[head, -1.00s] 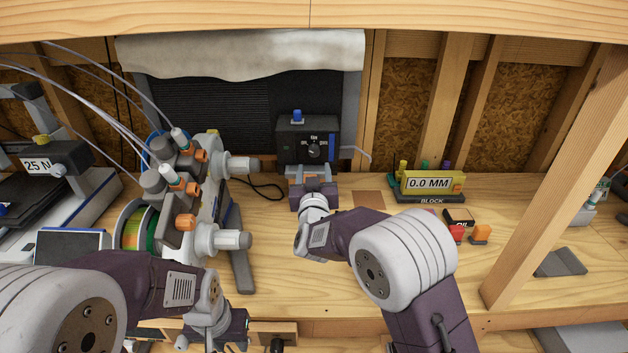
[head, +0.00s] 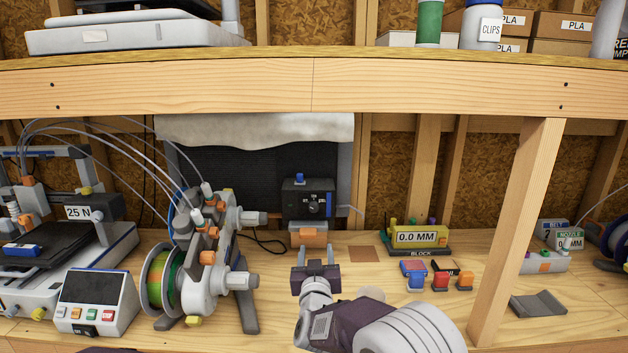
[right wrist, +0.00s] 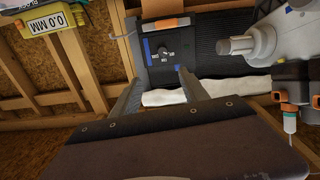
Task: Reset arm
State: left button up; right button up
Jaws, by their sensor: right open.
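My right gripper (head: 318,252) is in the middle of the bench in the head view, its two fingers apart and nothing between them. Its fingers point away from me, just in front of a black control box (head: 294,205) with a dial and a blue button. An orange block (head: 314,238) sits at the foot of that box, apart from the fingertips as far as I can tell. The right wrist view shows the open fingers (right wrist: 160,76) and the control box (right wrist: 178,48) beyond them. My left gripper is out of view.
A spool stand (head: 208,285) with tubes stands left of my right arm. To the right are a yellow gauge (head: 418,237) reading 0.0 MM and several small coloured blocks (head: 414,272). A wooden post (head: 515,220) rises further right. An overhead shelf beam (head: 230,90) crosses above.

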jog(key=s+d+r+m+g+h+p, duration=0.1)
jog(key=d+r+p, duration=0.1)
jog(key=d+r, duration=0.35)
jog(key=s+d+r+h+p, duration=0.1)
jog(key=d+r+p, duration=0.15)
jog(key=d, duration=0.65)
pick_arm(q)
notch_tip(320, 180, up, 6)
jog(key=p, duration=0.1)
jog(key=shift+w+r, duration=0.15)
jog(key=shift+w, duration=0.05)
pick_arm(e)
jog(key=s+d+f+g+y, duration=0.1)
jog(key=s+f+g, duration=0.7)
jog(key=s, duration=0.8)
jog(key=s+d+f+g+y, duration=0.1)
jog(key=s+f+g, duration=0.6)
jog(key=s+f, duration=0.7)
jog(key=shift+s+d+g+y, duration=0.3)
jog(key=shift+s+d+g, duration=0.1)
jog(key=shift+s, duration=0.8)
